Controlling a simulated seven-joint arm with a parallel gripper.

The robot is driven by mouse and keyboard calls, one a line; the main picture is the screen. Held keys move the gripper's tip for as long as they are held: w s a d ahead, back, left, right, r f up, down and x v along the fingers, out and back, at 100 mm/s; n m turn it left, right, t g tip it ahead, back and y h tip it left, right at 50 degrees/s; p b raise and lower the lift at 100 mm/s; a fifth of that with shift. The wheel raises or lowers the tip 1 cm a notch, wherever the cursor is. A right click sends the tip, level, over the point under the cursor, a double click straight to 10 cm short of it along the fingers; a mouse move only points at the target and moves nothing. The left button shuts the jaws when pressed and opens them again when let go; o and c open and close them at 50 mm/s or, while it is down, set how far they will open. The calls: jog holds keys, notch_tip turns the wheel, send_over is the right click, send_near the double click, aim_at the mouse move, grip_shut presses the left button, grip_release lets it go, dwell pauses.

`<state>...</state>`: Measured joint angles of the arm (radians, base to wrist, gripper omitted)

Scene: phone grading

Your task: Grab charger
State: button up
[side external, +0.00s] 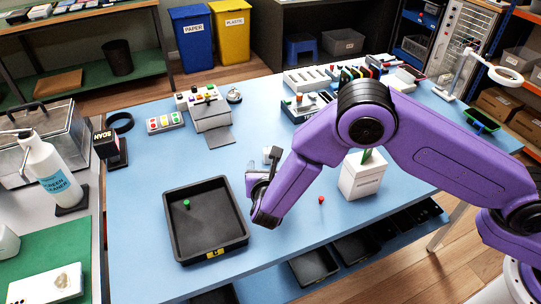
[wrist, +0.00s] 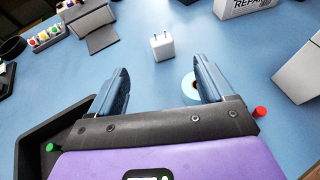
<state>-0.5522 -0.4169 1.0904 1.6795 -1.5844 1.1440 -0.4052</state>
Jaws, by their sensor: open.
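The charger (wrist: 163,47) is a small white block with two metal prongs on top. It stands on the blue table in the wrist view, beyond my fingertips and roughly in line with the gap between them. My gripper (wrist: 157,78) is open, with nothing between its fingers. In the side view my gripper (side external: 259,182) is low over the table, just right of the black tray. A small white shape (side external: 271,154) shows just behind it there, partly hidden; it may be the charger.
A black tray (side external: 181,240) with a green pin lies to the left. A pale ring (wrist: 189,86) is partly hidden by my right finger. A red pin (side external: 321,199) and a white box (side external: 361,182) stand to the right. A grey stand (side external: 213,118) is farther back.

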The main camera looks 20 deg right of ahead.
jog(key=x, duration=1.7)
jog(key=c, duration=1.1)
